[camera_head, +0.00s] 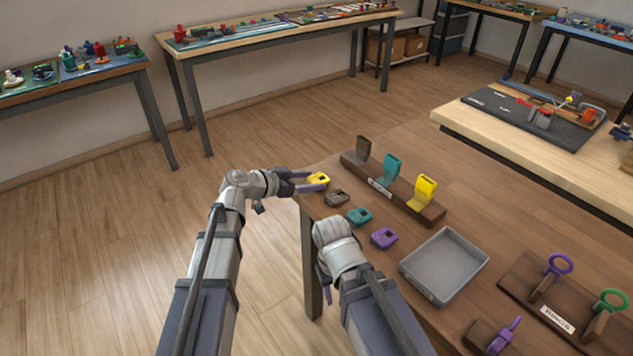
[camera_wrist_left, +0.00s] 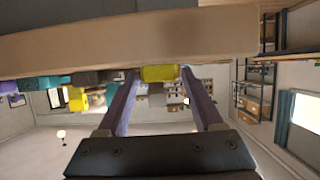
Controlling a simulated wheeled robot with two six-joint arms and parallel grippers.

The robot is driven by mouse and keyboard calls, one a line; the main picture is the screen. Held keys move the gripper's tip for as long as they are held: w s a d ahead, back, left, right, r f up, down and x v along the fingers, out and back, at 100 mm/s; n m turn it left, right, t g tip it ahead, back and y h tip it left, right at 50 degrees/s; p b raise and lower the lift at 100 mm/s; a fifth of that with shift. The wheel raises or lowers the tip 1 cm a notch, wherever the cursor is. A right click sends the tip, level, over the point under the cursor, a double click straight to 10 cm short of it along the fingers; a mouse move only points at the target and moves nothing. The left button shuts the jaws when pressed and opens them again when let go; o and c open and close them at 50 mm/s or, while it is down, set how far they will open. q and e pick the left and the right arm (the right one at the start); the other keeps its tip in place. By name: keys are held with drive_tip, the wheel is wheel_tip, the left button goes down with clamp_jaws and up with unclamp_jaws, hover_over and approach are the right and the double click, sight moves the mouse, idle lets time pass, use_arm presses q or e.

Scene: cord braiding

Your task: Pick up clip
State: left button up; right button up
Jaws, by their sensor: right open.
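A yellow clip (camera_head: 319,178) lies near the table's left edge. My left gripper (camera_head: 306,180) reaches it from the left, at table height. In the left wrist view the yellow clip (camera_wrist_left: 159,74) sits between the tips of the two purple fingers, which stand wide apart; I cannot tell whether they touch it. A brown clip (camera_head: 337,197), a teal clip (camera_head: 359,217) and a purple clip (camera_head: 383,238) lie in a row on the table. My right gripper (camera_head: 324,284) points down beside the table's front edge, empty and partly hidden by its own wrist.
A wooden rack (camera_head: 377,184) holds upright brown, teal and yellow pieces behind the row. A grey tray (camera_head: 445,265) stands right of the clips. A dark stand (camera_head: 541,298) with purple and green rings is farther right. Bare tabletop lies between rack and tray.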

use_arm(q)
drive_tip(key=c, duration=0.9)
drive_tip(key=shift+c, duration=0.2)
wheel_tip(320, 180, up, 10)
drive_tip(key=p, duration=1)
